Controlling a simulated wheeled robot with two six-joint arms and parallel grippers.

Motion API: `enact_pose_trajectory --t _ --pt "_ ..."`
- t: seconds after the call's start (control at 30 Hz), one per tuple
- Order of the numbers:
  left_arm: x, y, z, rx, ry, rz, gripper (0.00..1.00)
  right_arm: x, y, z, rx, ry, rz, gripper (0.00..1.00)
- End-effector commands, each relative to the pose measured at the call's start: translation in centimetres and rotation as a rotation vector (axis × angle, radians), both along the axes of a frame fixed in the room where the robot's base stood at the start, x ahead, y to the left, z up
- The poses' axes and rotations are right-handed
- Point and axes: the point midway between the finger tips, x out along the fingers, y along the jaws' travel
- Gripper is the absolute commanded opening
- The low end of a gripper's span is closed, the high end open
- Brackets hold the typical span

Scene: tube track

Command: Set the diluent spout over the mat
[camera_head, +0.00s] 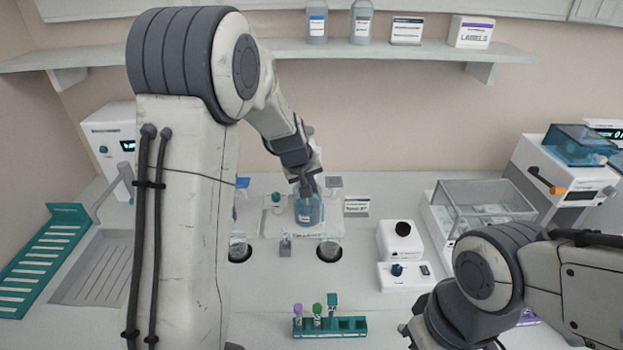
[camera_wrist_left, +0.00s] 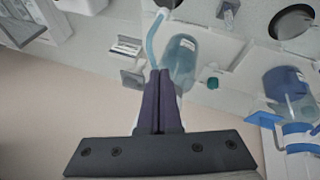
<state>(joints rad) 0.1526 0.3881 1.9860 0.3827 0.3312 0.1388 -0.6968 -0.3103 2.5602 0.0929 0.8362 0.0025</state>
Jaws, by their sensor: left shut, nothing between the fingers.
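A blue-tinted bottle (camera_head: 309,212) stands at the back middle of the bench; it also shows in the left wrist view (camera_wrist_left: 181,58). A pale blue curved spout (camera_wrist_left: 153,38) with a white tip runs beside it in the left wrist view. My left gripper (camera_head: 305,187) is at the top of the bottle in the head view. In the left wrist view its dark fingers (camera_wrist_left: 161,74) are shut together and empty, close to the spout's lower end; I cannot tell whether they touch. I cannot pick out the mat for certain. My right gripper's fingers are out of view.
A teal rack (camera_head: 345,326) with several tubes stands at the front. Two dark round holes lie in front of the bottle, one of them at its right (camera_head: 329,253). White devices (camera_head: 400,240) stand to the right. Another blue bottle (camera_wrist_left: 288,92) shows in the wrist view.

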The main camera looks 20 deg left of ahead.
Motion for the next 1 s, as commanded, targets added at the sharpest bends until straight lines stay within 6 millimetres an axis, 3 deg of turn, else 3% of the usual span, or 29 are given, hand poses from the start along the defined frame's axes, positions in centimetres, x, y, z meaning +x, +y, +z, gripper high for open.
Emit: enact_pose_trajectory --t 1.0 --pt "0.6 1.5 0.0 -0.001 0.001 0.001 0.0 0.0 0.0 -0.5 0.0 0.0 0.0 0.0"
